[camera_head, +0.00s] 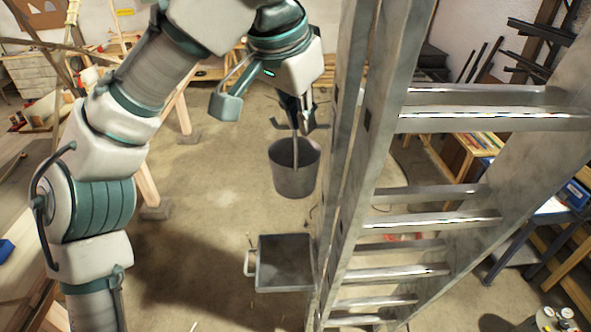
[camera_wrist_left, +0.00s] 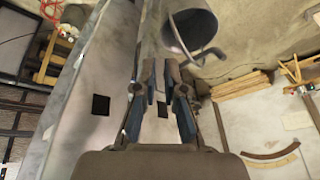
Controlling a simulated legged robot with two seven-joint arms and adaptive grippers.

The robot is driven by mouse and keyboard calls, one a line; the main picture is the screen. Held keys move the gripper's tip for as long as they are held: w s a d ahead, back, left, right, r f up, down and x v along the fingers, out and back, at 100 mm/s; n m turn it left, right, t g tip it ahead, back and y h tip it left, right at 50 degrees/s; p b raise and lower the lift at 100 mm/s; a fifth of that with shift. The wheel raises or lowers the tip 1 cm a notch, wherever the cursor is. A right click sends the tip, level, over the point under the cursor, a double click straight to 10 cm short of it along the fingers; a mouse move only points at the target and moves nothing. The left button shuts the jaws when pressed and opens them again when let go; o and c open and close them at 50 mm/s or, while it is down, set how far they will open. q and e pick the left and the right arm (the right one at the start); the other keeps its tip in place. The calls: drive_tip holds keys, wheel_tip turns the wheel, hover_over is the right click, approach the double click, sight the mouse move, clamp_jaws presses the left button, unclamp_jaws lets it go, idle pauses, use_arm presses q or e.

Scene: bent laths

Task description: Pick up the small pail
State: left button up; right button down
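The small pail (camera_head: 293,178) is grey metal and upright, beside the left rail of the ladder in the head view. A thin upright bar, seemingly its handle, rises from it toward my left gripper (camera_head: 300,124), which is right above it. In the left wrist view the pail (camera_wrist_left: 196,28) is at the top, past the fingertips, with its curved handle near the right finger. My left gripper (camera_wrist_left: 161,72) has its fingers apart, and I see no handle clearly between them. What supports the pail is not clear. My right gripper is in neither view.
A tall grey metal ladder (camera_head: 352,180) stands close on the right of the pail. A square grey tray (camera_head: 286,270) with a side handle is below the pail. Wooden trestles (camera_head: 146,182) stand at left. Open concrete floor (camera_head: 215,190) lies between.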

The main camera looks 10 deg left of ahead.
use_arm(q)
hover_over(315, 162)
drive_tip(key=s+a, duration=0.1)
drive_tip(key=a, duration=0.1)
drive_tip(key=f, duration=0.5)
drive_tip(key=shift+s+f, duration=0.2)
drive_tip(key=shift+f, duration=0.1)
drive_tip(key=shift+w+d+f, duration=0.15)
drive_tip(key=shift+d+f, duration=0.05)
drive_tip(key=shift+f, duration=0.05)
drive_tip(key=shift+d+f, duration=0.15)
drive_tip(key=shift+d, duration=0.1)
drive_tip(key=x, duration=0.5)
drive_tip(key=shift+s+d+f, duration=0.1)
drive_tip(key=shift+s+d, duration=0.15)
drive_tip(key=shift+s, duration=0.15)
drive_tip(key=shift+a, duration=0.35)
clamp_jaws()
drive_tip(key=shift+s+a, duration=0.15)
drive_tip(key=shift+s, duration=0.1)
